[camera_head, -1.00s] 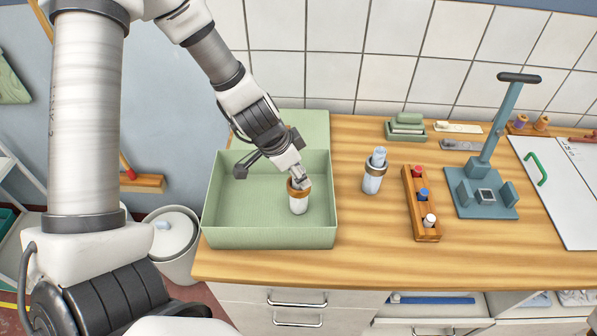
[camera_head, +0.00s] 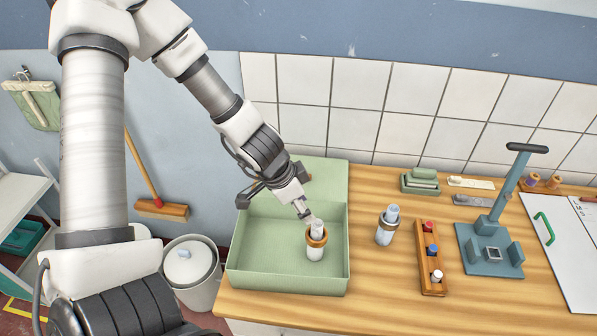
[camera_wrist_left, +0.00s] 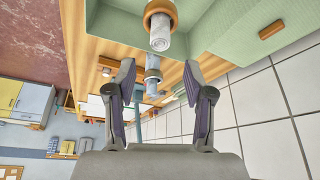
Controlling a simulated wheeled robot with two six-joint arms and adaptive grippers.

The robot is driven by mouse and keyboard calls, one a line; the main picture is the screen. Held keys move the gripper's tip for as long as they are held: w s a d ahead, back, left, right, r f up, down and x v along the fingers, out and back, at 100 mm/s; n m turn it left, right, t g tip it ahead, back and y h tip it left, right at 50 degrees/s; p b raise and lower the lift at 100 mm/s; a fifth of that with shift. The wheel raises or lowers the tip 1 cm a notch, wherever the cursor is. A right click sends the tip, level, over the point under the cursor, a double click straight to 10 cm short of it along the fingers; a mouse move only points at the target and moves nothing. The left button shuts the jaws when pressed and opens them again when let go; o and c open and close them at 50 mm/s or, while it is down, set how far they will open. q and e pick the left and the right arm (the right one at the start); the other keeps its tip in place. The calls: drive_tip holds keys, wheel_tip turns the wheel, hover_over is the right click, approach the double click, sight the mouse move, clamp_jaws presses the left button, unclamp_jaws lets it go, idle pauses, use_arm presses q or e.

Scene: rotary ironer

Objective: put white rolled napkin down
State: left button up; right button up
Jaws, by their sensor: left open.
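A white rolled napkin (camera_head: 314,252) with a brown ring around it stands roughly upright inside the green box (camera_head: 285,281), toward its right side. My left gripper (camera_head: 304,211) is just above the napkin's top end, at its upper left. In the left wrist view the same napkin (camera_wrist_left: 160,35) shows at the top, beyond the spread fingers of my left gripper (camera_wrist_left: 163,75), with nothing between them. A second rolled napkin (camera_head: 384,235) with a ring stands on the wooden counter right of the box. My right gripper is not in view.
A wooden rack (camera_head: 431,262) with several coloured spools stands right of the second napkin. Beyond it are a blue-grey press (camera_head: 489,250) and a white board (camera_head: 567,240). A small green tray (camera_head: 420,184) sits near the tiled wall. Bare counter (camera_head: 370,280) lies beside the box.

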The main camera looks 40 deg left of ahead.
use_arm(q)
drive_tip(key=shift+v, duration=1.25)
